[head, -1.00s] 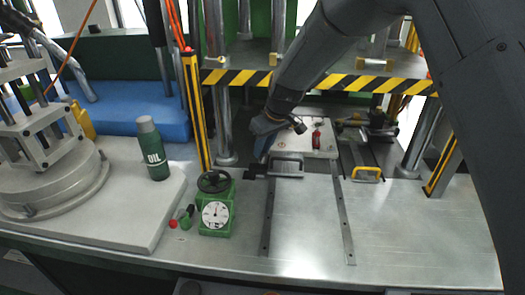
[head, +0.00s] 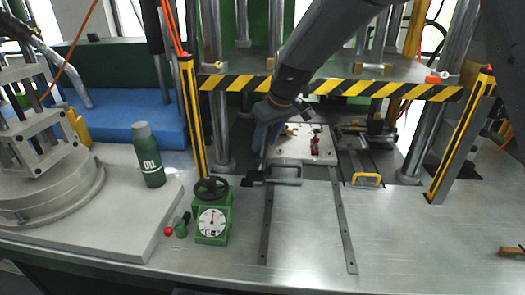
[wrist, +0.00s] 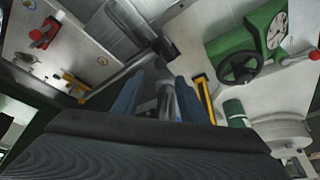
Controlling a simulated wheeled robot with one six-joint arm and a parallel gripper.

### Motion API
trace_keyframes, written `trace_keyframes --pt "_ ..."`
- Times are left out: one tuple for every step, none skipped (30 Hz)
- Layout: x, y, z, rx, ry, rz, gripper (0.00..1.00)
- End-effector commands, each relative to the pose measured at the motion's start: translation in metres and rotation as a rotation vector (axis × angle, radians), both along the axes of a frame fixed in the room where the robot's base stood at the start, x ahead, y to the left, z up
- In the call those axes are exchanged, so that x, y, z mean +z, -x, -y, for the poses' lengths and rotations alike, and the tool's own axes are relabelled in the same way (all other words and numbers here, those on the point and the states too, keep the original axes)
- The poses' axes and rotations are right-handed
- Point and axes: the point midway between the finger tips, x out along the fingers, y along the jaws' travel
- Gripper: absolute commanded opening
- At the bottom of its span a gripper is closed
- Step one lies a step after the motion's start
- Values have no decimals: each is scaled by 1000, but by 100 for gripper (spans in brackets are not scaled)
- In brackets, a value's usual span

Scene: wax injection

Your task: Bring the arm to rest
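My gripper (head: 265,137), with blue fingers, hangs under my dark forearm near the front opening of the press, just left of the white mould plate (head: 290,150). In the wrist view its two fingers (wrist: 159,100) stand apart, and I see nothing held between them. The mould plate carries a red clamp (head: 315,146), which also shows in the wrist view (wrist: 43,36). A grey handle (head: 286,171) is at the plate's front. My forearm hides part of the press behind it.
A green gauge box (head: 211,222) with a black handwheel stands on the steel table (head: 400,235) at front left. A green oil bottle (head: 148,155) stands left of it. Striped press edge (head: 330,87) and yellow posts (head: 194,118) frame the opening. The table's front right is mostly clear.

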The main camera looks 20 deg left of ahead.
Motion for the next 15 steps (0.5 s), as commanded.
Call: trace_keyframes --pt "5 1 2 0 -1 0 39" --pt "7 1 3 0 -1 0 39" --pt "9 2 4 0 0 0 39" --pt "10 2 4 0 1 0 39" --pt "12 3 5 0 1 0 39" --pt "13 3 5 0 1 0 39" --pt "13 3 5 0 1 0 39" --pt "14 3 6 0 1 0 39" --pt "14 3 6 0 1 0 39" --pt "14 3 6 0 1 0 39" --pt "14 3 6 0 1 0 39" --pt "14 3 6 0 1 0 39" --pt "14 3 6 0 1 0 39" --pt "14 3 6 0 1 0 39" --pt "14 3 5 0 1 0 39"
